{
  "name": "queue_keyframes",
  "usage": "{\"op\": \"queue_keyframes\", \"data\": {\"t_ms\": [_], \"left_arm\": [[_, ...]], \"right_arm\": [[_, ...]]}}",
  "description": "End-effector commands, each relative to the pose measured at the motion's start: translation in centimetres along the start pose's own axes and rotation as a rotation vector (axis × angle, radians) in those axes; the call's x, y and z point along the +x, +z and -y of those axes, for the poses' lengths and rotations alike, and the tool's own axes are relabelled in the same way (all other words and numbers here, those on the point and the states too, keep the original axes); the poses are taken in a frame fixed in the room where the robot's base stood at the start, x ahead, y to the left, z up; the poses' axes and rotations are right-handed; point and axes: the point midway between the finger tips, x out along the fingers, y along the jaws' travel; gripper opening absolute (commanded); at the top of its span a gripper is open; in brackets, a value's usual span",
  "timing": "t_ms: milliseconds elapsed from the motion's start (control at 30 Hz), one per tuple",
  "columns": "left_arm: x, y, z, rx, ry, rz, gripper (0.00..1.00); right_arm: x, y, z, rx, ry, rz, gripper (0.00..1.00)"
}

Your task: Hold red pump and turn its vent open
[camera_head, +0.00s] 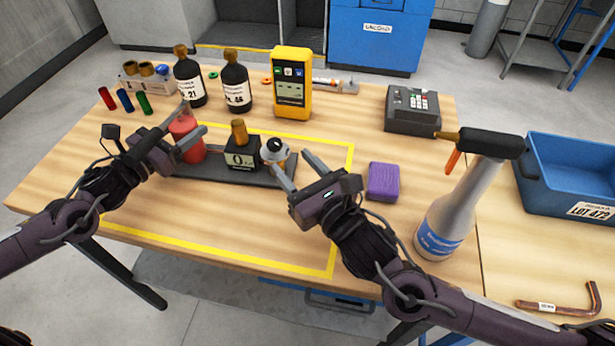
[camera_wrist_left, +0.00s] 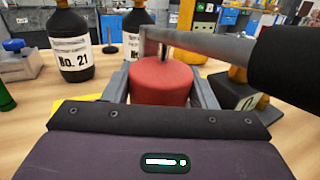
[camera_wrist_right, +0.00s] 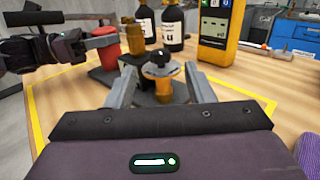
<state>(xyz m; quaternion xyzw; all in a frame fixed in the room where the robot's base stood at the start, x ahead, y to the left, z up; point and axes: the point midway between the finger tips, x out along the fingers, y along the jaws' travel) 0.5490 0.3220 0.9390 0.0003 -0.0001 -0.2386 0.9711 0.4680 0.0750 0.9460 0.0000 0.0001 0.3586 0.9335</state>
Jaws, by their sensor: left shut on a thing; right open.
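The red pump (camera_head: 187,142) is an upright red cylinder at the left end of a dark base plate (camera_head: 225,173). My left gripper (camera_head: 194,121) is shut on the red pump; in the left wrist view the pump (camera_wrist_left: 162,82) sits between its fingers. A round black knob on a pale disc (camera_head: 275,150) stands at the plate's right end; it looks like the vent. My right gripper (camera_head: 293,165) is open with its fingers by this knob. In the right wrist view the knob (camera_wrist_right: 158,58) is between the open fingers, above an amber body (camera_wrist_right: 164,90).
A black box (camera_head: 241,156) with a brass top stands between pump and knob. Behind are two dark bottles (camera_head: 188,80) (camera_head: 236,85) and a yellow meter (camera_head: 291,85). A purple sponge (camera_head: 383,182) and a spray bottle (camera_head: 450,215) stand right of my right gripper.

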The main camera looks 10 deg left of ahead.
Motion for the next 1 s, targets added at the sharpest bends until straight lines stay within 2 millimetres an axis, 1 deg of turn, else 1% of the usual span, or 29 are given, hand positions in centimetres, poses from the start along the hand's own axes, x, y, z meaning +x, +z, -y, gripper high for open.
{"op": "queue_keyframes", "data": {"t_ms": [33, 100, 200, 333, 700, 867, 1000], "left_arm": [[0.0, 0.1, 0.1, 0.000, -0.001, 0.002, 0.00], [0.0, 0.1, 0.1, 0.000, -0.001, 0.002, 0.00], [0.0, 0.1, 0.1, 0.000, -0.001, 0.002, 0.00], [0.0, 0.1, 0.1, 0.000, -0.001, 0.002, 0.00], [0.0, 0.1, 0.1, 0.000, -0.001, 0.002, 0.00], [0.0, 0.1, 0.1, 0.000, -0.001, 0.001, 0.00], [0.0, 0.1, 0.1, 0.000, -0.001, 0.001, 0.00]], "right_arm": [[-1.0, -0.1, 0.0, 0.000, 0.001, -0.003, 0.48], [-2.1, -0.1, 0.0, 0.001, 0.001, -0.002, 0.48], [-3.2, -0.1, 0.0, 0.000, 0.001, -0.002, 0.48], [-3.9, 0.0, 0.0, 0.000, 0.001, -0.001, 0.48], [-3.8, 0.1, -0.1, 0.002, -0.008, 0.004, 0.49], [-2.6, 0.4, -0.4, 0.009, -0.078, 0.024, 0.49], [-1.5, 0.5, -1.2, 0.013, -0.178, 0.033, 0.49]]}}
